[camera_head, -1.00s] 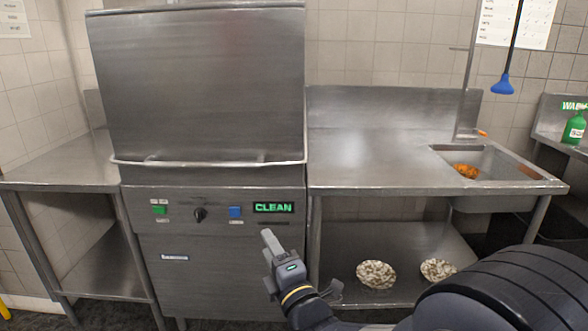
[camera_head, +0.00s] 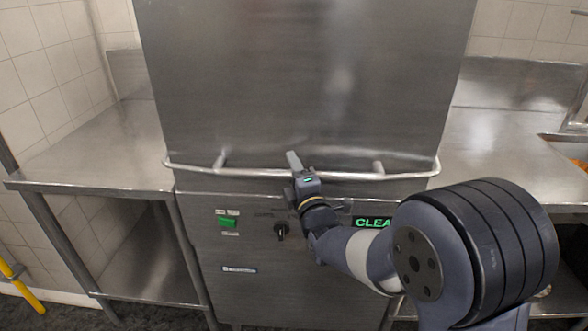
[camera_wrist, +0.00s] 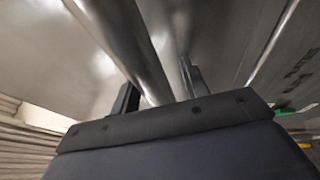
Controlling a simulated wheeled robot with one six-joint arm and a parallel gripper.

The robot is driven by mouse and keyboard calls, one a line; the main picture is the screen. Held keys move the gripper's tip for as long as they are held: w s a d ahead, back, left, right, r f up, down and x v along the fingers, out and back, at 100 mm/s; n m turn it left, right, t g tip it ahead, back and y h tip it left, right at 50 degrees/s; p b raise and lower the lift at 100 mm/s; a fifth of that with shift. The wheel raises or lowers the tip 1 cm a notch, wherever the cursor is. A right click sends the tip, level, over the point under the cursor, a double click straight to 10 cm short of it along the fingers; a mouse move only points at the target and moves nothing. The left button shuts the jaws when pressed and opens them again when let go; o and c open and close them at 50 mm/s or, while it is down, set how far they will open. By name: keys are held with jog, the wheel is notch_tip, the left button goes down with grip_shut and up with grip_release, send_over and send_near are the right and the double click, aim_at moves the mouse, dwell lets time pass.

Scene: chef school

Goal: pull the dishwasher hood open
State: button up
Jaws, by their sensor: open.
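The dishwasher hood (camera_head: 300,80) is a large steel box, down over the machine's front panel. Its handle bar (camera_head: 235,172) runs across the hood's lower edge on short brackets. My gripper (camera_head: 297,168) is at the middle of the bar, with one finger showing above it; the other finger is hidden in the head view. In the wrist view the bar (camera_wrist: 125,40) runs between the two open fingers (camera_wrist: 158,85). I cannot tell whether either finger touches it.
The front panel below has a green switch (camera_head: 227,222), a knob (camera_head: 281,230) and a lit CLEAN display (camera_head: 372,222), partly covered by my arm. Steel counters stand on the left (camera_head: 100,150) and right (camera_head: 500,150). A yellow pole (camera_head: 22,290) is at far left.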

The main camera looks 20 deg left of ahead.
grip_shut()
dwell(0.4)
